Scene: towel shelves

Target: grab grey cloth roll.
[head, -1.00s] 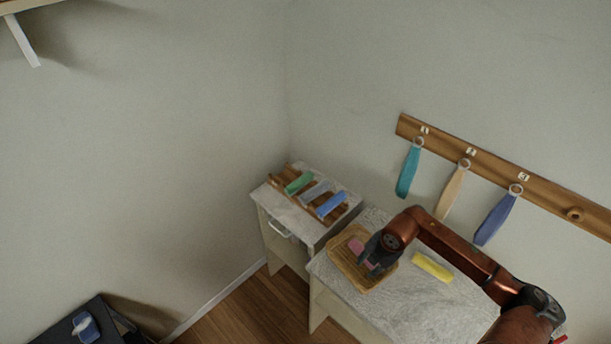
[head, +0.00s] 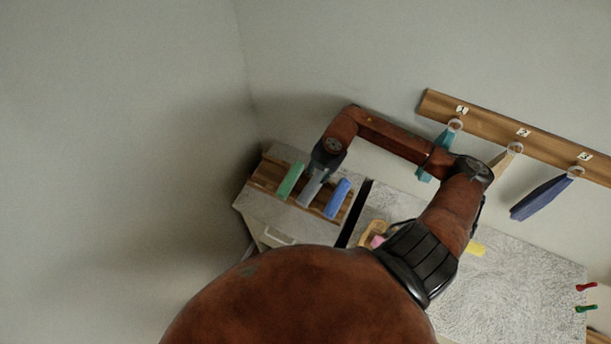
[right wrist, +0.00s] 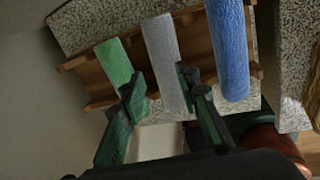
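The grey cloth roll (head: 310,191) lies on a wooden rack between a green roll and a blue roll. It also shows in the right wrist view (right wrist: 164,60), its near end between the fingers. My right gripper (head: 321,172) is over the far end of the grey roll in the head view. In the right wrist view the right gripper (right wrist: 160,84) is open, one finger by the green roll and the other by the grey roll's right side. I cannot tell whether the fingers touch it. My left gripper is not in view.
The green roll (head: 290,181) and blue roll (head: 338,198) lie close on either side. The wooden rack (head: 265,176) sits on a small stone-topped cabinet. A dark gap separates it from the counter (head: 520,280), which holds a yellow roll (head: 476,249). Towels hang from a wall rail (head: 490,124).

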